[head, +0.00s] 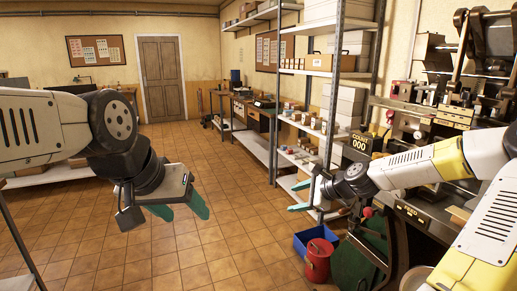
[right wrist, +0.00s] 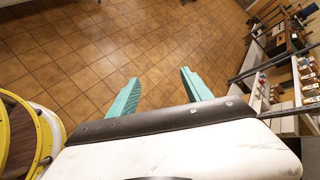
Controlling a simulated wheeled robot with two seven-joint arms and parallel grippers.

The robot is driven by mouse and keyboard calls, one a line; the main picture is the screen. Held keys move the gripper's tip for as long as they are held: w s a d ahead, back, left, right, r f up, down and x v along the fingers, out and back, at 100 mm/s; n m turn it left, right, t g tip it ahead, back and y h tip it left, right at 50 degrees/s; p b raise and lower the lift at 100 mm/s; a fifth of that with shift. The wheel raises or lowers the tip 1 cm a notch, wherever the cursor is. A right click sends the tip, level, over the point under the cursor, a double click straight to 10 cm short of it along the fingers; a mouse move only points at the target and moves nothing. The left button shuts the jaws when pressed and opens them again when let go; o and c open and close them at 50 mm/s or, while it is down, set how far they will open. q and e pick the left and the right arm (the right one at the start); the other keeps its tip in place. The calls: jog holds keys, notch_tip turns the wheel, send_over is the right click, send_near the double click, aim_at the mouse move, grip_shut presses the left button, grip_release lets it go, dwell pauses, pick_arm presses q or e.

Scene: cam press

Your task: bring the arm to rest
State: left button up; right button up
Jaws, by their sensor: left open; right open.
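My left gripper (head: 184,213), with teal fingers, hangs over the tiled floor left of the middle in the head view. Its fingers are apart with nothing seen between them. My right arm, white and yellow, comes in from the right. My right gripper (head: 299,196) points left in front of the storage shelf. It also shows in the right wrist view (right wrist: 159,76), its two teal fingers spread with only floor behind them. The cam press (head: 480,50) stands at the upper right, partly hidden by my right arm.
A black counter sign (head: 359,142) reading 000 stands by the press. Below my right gripper are a blue bin (head: 303,240), a red bucket (head: 318,265) and a green panel (head: 365,255). A metal shelf (head: 332,95) stands behind. The tiled floor (head: 225,250) between my arms is clear.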

jog(key=s+a+n+g+h, duration=0.2)
jog(key=s+n+g+h, duration=0.2)
jog(key=s+n, duration=0.55)
jog(key=s+d+r+n+t, duration=0.1)
jog(key=s+r+n, duration=0.3)
jog(key=s+r, duration=0.3)
jog(key=s+d+r+n+t+h, duration=0.1)
jog(key=s+d+r+n, duration=0.1)
jog(key=s+r+n, duration=0.3)
jog(key=s+r, duration=0.3)
jog(key=s, duration=0.4)
jog(key=shift+s+r+h, duration=0.25)
jog(key=shift+s+h, duration=0.05)
